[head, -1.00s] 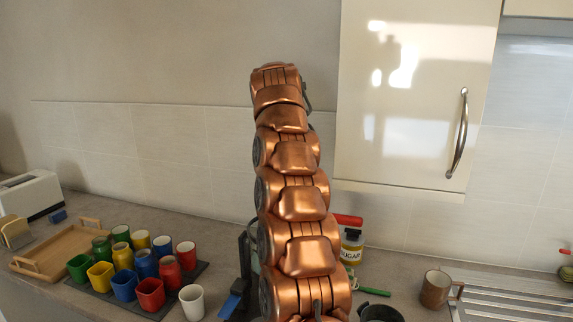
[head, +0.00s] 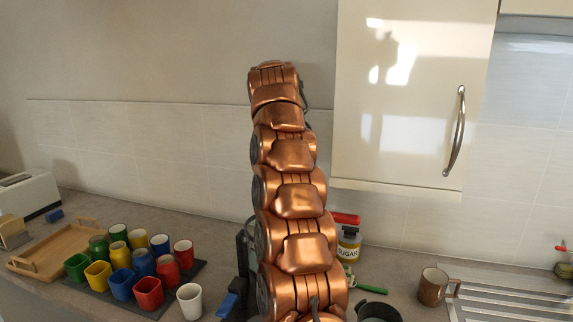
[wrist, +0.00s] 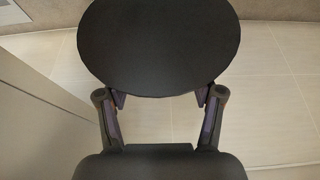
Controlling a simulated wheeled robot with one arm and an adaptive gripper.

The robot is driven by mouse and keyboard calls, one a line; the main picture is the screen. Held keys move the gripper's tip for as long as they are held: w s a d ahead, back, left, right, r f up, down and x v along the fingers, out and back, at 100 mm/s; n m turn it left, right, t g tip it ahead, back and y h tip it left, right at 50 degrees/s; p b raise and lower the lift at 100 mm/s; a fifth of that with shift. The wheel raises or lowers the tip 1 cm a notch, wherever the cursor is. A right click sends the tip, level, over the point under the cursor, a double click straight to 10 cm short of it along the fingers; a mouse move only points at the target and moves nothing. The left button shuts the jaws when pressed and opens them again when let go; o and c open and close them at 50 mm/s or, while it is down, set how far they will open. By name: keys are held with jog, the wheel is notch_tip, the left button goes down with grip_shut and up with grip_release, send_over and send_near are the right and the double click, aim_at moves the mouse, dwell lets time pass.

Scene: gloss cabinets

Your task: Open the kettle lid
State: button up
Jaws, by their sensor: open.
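I cannot make out a kettle or its lid for sure. A dark upright appliance with a clear part (head: 242,262) is partly hidden behind my copper-coloured arm in the head view; I cannot tell whether it is the kettle. A dark round vessel (head: 378,312) is cut off at the bottom edge, right of my arm. In the wrist view my gripper (wrist: 162,100) is open, its two fingers apart, with nothing held between them. My gripper is not visible in the head view.
Several coloured cups (head: 122,283) stand on a dark mat left of my arm, beside a wooden tray (head: 55,250). A sugar jar (head: 348,245), a brown mug (head: 433,287) and a metal drainer (head: 510,292) are right. A wall cabinet (head: 410,100) hangs above. A dark disc (wrist: 160,40) lies over tiled floor.

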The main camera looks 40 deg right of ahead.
jog(key=shift+s+a+r, duration=0.1)
jog(key=shift+a+r, duration=0.1)
jog(key=shift+r, duration=0.3)
jog(key=shift+s+a+r, duration=0.1)
jog(key=shift+s+a, duration=0.15)
jog(key=shift+a, duration=0.1)
jog(key=shift+s+a, duration=0.2)
jog(key=shift+a, duration=0.1)
jog(key=s+a, duration=0.6)
jog(key=a, duration=0.2)
jog(key=shift+a, duration=0.3)
dwell(0.5)
jog(key=shift+c, duration=0.4)
